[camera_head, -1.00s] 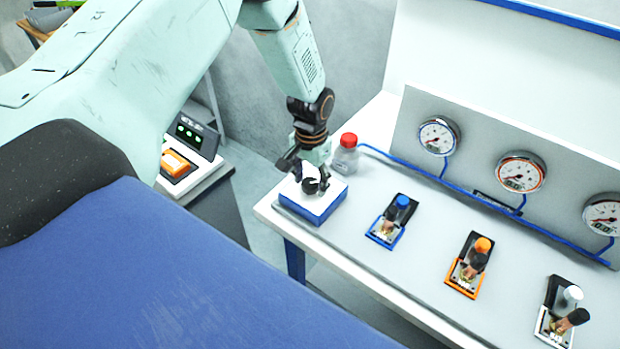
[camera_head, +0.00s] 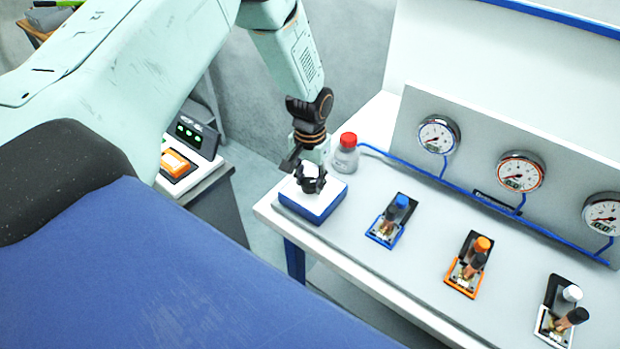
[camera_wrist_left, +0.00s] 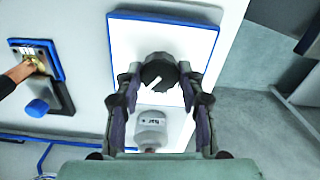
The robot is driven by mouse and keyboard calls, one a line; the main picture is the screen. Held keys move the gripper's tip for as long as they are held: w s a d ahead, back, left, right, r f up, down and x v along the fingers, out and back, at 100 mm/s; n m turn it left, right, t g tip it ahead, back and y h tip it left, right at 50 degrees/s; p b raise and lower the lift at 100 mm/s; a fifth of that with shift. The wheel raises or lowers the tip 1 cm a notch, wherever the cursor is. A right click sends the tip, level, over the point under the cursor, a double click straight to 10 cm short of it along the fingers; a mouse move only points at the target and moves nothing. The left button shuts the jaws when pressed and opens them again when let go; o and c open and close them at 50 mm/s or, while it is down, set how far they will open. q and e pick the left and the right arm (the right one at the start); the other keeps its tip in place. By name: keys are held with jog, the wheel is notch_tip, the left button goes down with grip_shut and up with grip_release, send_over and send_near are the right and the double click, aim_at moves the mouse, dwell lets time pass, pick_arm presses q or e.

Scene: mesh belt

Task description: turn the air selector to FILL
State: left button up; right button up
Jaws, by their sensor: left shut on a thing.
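The air selector is a white box with a blue base (camera_head: 318,205) at the left end of the bench. Its round black knob (camera_wrist_left: 160,72) carries a white pointer mark, seen in the left wrist view. My left gripper (camera_head: 312,180) is over the box, and its fingers stand on both sides of the knob. In the wrist view the gripper (camera_wrist_left: 158,82) is shut on the knob. The pointer runs slantwise across the knob. No position labels on the box can be read, so I cannot tell where FILL is. My right gripper is not in view.
A bottle with a red cap (camera_head: 346,154) stands close behind the selector. Blue (camera_head: 392,219), orange (camera_head: 470,264) and white (camera_head: 562,312) valve units line the bench to the right. Gauges (camera_head: 438,135) and a blue hose are behind. An orange switch (camera_head: 176,164) is on a separate cabinet.

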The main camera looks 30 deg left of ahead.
aim_at(310, 182)
pick_arm(q)
jog(key=n, duration=1.2)
jog(key=shift+n, duration=2.2)
jog(key=o, duration=1.2)
notch_tip(310, 182, up, 12)
jog(key=shift+r, duration=0.1)
